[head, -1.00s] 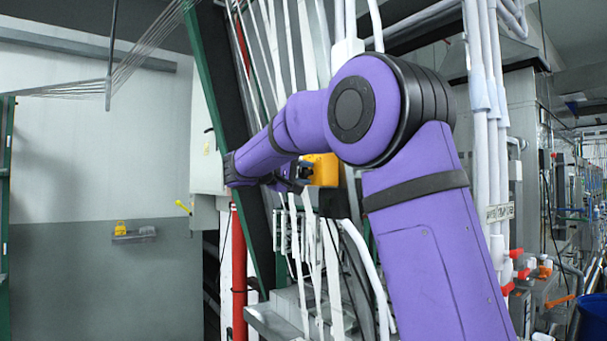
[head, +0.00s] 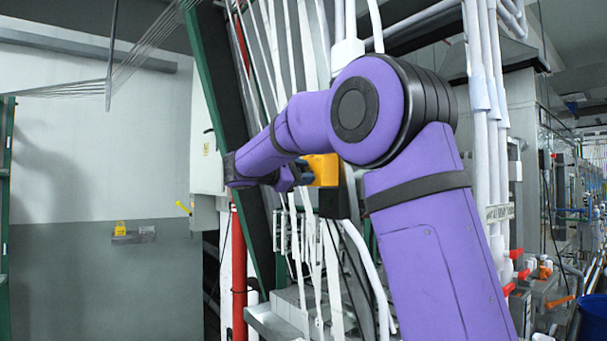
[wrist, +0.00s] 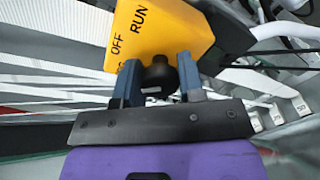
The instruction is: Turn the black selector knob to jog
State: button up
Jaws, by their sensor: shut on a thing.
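The yellow selector box (wrist: 172,32) shows in the wrist view with the words OFF and RUN on its face. A third label at its lower left is mostly hidden by a finger. The black selector knob (wrist: 159,78) sits between the two blue-grey fingers of my gripper (wrist: 158,64), which is shut on it. The knob's pointer cannot be made out. In the head view the yellow box (head: 325,170) is at the middle, with my gripper (head: 305,172) against its left side; the knob is hidden there.
White webbing strips (head: 313,260) hang below and around the box. A green-edged black frame (head: 232,130) slants behind my arm. A red pipe (head: 239,270) and white pipes (head: 490,130) stand nearby.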

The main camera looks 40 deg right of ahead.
jog(key=shift+n, duration=0.6)
jog(key=shift+f, duration=0.1)
jog(key=o, duration=0.9)
jog(key=shift+a, duration=0.1)
jog(key=a, duration=1)
jog(key=shift+s+a, duration=0.15)
jog(key=shift+a, duration=0.2)
